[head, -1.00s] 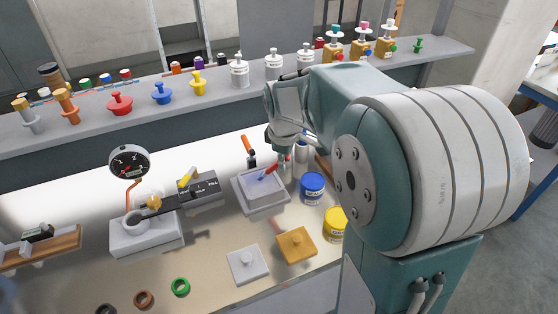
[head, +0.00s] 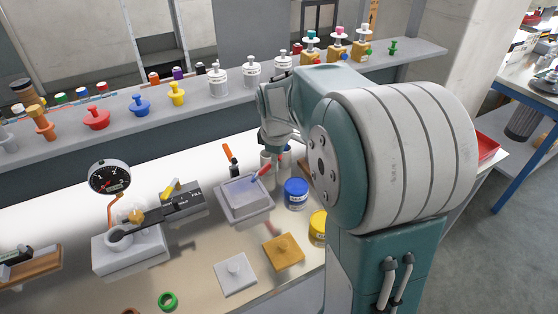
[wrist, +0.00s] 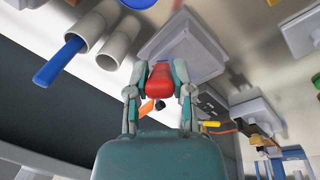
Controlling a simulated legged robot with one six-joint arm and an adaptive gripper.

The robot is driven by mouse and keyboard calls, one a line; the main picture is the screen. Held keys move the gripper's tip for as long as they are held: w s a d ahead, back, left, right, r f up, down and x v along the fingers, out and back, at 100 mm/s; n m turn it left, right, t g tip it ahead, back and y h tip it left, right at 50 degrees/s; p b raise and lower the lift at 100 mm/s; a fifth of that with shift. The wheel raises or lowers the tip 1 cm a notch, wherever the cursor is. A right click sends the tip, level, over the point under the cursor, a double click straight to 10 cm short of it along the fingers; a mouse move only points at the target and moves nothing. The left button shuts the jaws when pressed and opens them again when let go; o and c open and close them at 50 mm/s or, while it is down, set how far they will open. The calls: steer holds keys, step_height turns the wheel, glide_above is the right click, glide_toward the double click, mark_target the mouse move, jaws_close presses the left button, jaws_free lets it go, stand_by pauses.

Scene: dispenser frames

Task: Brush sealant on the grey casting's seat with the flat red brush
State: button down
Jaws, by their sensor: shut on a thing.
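The grey casting (head: 238,208) sits on the bench, a square block on a wider flange. Its pale top shows in the head view and part of it at the top of the wrist view (wrist: 205,62). My gripper (wrist: 160,72) is shut on the red brush (wrist: 160,82), whose red handle (head: 266,170) also shows in the head view. The brush slants down left over the casting's right rear side, with a blue end low near the top face. I cannot tell whether it touches. In the wrist view the bristles are hidden.
Blue (head: 296,194) and yellow (head: 319,226) jars stand right of the casting. An orange-handled tool (head: 229,156) stands behind it. White tubes (wrist: 118,42) stand close by, one with a blue handle. A dial gauge stand (head: 110,180) is left. Grey (head: 236,276) and yellow (head: 284,252) plates lie in front.

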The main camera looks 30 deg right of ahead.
steer(key=a, duration=0.7)
steer(key=shift+a, duration=0.3)
stand_by(0.3)
step_height(320, 180, up, 6)
stand_by(0.7)
steer(key=shift+r, duration=0.15)
steer(key=shift+r, duration=1.4)
